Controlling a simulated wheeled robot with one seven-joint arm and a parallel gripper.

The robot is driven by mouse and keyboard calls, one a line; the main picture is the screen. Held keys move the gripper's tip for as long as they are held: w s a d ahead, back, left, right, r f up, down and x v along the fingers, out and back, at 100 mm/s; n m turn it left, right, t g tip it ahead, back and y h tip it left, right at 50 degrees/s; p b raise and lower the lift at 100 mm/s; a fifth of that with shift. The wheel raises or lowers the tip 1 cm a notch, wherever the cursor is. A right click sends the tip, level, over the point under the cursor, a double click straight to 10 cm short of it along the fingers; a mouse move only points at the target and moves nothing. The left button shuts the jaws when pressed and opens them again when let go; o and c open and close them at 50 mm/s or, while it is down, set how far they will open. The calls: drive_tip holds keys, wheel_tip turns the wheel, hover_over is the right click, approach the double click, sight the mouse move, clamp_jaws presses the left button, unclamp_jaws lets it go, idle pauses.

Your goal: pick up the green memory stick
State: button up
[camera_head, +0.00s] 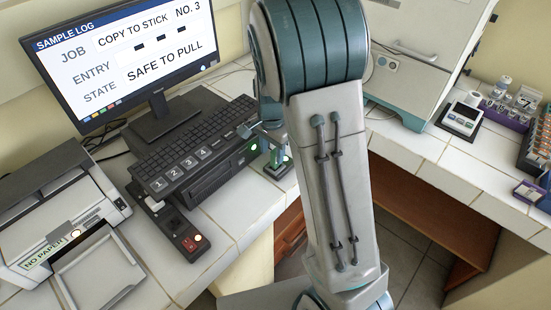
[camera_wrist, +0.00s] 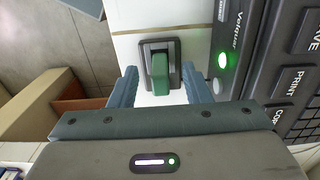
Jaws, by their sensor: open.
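The green memory stick (camera_wrist: 160,76) sits in a small dark grey socket plate (camera_wrist: 174,47) on the white tiled counter in the wrist view. In the head view the stick (camera_head: 277,158) is a small green shape at the counter's edge, right of the black computer case. My gripper (camera_wrist: 159,72) is open, with one teal finger on each side of the stick. Gaps show between the fingers and the stick, and nothing is held. In the head view my gripper (camera_head: 268,132) is partly hidden behind my arm.
The black computer case (camera_head: 215,172) with a lit green lamp and the keyboard (camera_head: 190,140) lie close left of the stick. The monitor (camera_head: 125,50) reads "COPY TO STICK NO. 3" and "SAFE TO PULL". A printer (camera_head: 60,215) stands left; a white cabinet (camera_head: 425,50) stands right.

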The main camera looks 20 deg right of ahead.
sight(273, 170)
drive_tip(key=shift+d+f+p, duration=0.15)
drive_tip(key=shift+f+p, duration=0.3)
drive_tip(key=shift+f, duration=2.15)
clamp_jaws()
